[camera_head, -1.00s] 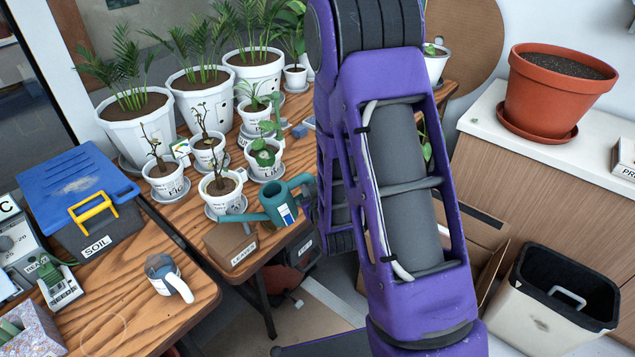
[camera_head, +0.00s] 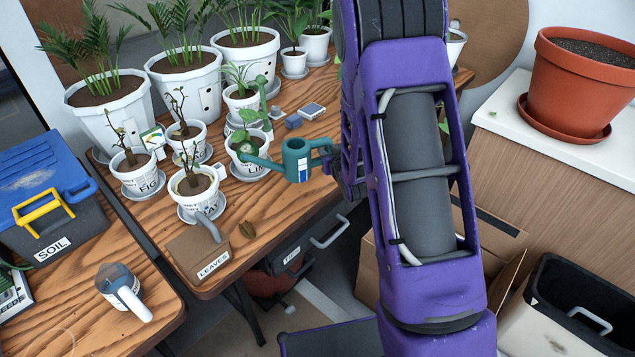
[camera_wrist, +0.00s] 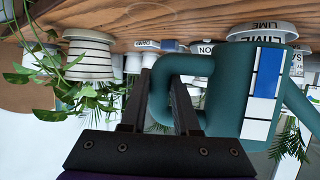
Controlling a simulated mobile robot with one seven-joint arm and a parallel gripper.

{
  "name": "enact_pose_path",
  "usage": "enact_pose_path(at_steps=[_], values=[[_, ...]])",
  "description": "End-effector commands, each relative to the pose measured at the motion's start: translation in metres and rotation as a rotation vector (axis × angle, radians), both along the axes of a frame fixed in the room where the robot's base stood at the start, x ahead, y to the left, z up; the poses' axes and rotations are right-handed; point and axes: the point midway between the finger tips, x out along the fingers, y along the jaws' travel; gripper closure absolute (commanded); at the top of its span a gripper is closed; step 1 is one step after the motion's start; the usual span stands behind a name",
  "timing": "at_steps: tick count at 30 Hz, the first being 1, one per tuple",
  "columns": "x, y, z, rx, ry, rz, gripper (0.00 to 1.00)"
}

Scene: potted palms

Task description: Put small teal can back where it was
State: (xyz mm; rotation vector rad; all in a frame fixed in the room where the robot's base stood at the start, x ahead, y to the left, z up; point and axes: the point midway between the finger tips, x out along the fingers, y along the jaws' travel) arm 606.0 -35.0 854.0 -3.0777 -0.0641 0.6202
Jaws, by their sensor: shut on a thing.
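The small teal can (camera_head: 297,166) is a watering can with a blue and white label on its side. In the head view it is roughly upright, over the right-hand table near the LIME pot (camera_head: 248,146), its spout pointing left. Whether it touches the table is unclear. My gripper (camera_head: 329,160) is at its handle, on the right side, largely hidden by my arm. In the wrist view the can (camera_wrist: 232,100) appears upside down, and my gripper's fingers (camera_wrist: 165,90) are closed around the handle loop.
Several potted seedlings stand left of the can, including the FIG pot (camera_head: 139,180). Large palms (camera_head: 184,82) stand behind. A LEAVES box (camera_head: 197,257) is at the front edge. A grey-blue block (camera_head: 293,121) and a small grey box (camera_head: 312,109) lie behind the can.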

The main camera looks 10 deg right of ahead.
Motion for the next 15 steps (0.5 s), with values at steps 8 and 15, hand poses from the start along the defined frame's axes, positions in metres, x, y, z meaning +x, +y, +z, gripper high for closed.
enact_pose_path(at_steps=[8,15], values=[[0.000,0.000,-0.030,-0.001,-0.003,0.000,1.00],[0.000,0.001,-0.063,-0.001,-0.001,0.002,1.00]])
